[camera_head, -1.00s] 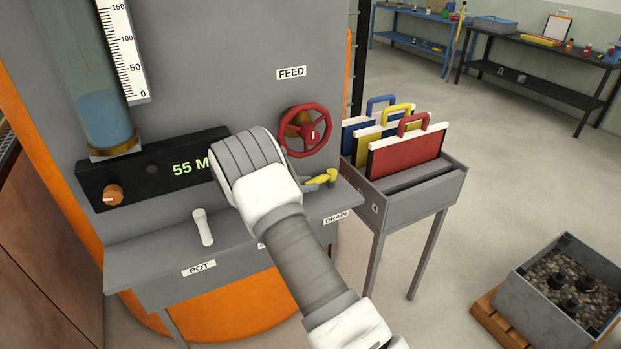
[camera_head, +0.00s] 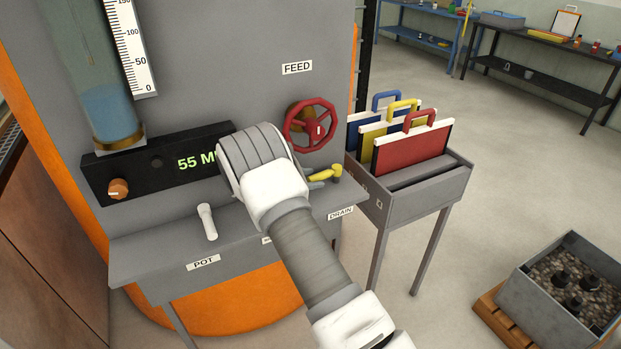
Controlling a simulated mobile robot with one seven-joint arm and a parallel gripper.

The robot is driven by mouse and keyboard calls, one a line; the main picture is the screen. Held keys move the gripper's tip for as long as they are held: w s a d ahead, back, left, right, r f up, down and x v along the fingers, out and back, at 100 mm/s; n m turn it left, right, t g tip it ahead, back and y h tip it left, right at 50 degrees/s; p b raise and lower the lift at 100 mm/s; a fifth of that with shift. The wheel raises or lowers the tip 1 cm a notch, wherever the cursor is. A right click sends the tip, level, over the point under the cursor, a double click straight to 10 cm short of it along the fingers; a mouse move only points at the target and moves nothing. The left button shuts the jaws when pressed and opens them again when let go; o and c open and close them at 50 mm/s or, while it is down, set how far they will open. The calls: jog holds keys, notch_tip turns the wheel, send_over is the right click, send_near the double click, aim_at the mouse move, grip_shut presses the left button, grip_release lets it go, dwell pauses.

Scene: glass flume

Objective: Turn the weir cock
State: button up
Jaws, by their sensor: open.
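My arm (camera_head: 290,225) reaches over the grey bench ledge of the panel, its ribbed grey joint (camera_head: 258,160) in front of the display. My gripper's fingers are hidden behind the arm. The weir cock is not visible; the arm covers the middle of the ledge, where only a sliver of a label (camera_head: 267,240) shows. A white handle (camera_head: 207,222) stands above the POT label (camera_head: 203,262), left of my arm. A yellow handle (camera_head: 325,174) lies above the DRAIN label (camera_head: 340,213), right of my arm.
A red FEED handwheel (camera_head: 310,125) sticks out of the panel above the yellow handle. A grey rack (camera_head: 425,200) with blue, yellow and red boards stands close on the right. A gravel box (camera_head: 545,325) sits on the floor at lower right. Open floor lies beyond the rack.

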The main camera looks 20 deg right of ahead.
jog(key=v, duration=1.7)
jog(key=shift+a, duration=0.15)
jog(key=shift+c, duration=0.2)
